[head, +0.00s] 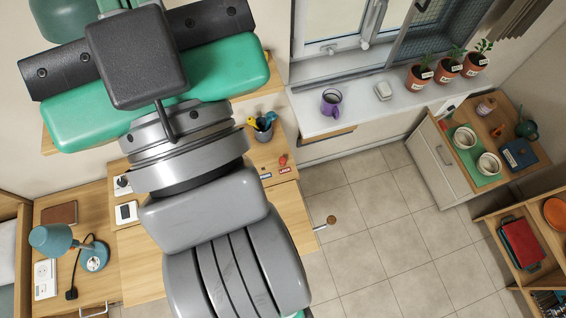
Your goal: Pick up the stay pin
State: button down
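I cannot make out the stay pin for certain in the head view. My own arm covers the middle of the wooden desk (140,265) and may hide it. A thin rod with a brown round knob (331,220) sticks out past the desk's right edge; I cannot tell what it is. A small red piece (283,160) stands on the desk by the labels. No hob lid can be clearly identified. My gripper's fingers are not in view.
A teal lamp (52,239) stands at the desk's left, and a pen cup (263,132) at its back right. A purple mug (331,103) and potted plants (448,70) stand on the windowsill. The tiled floor (400,235) at right is clear.

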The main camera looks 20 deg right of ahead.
jog(key=c, duration=2.1)
grip_release()
jog(key=o, duration=1.1)
jog(key=shift+c, duration=0.2)
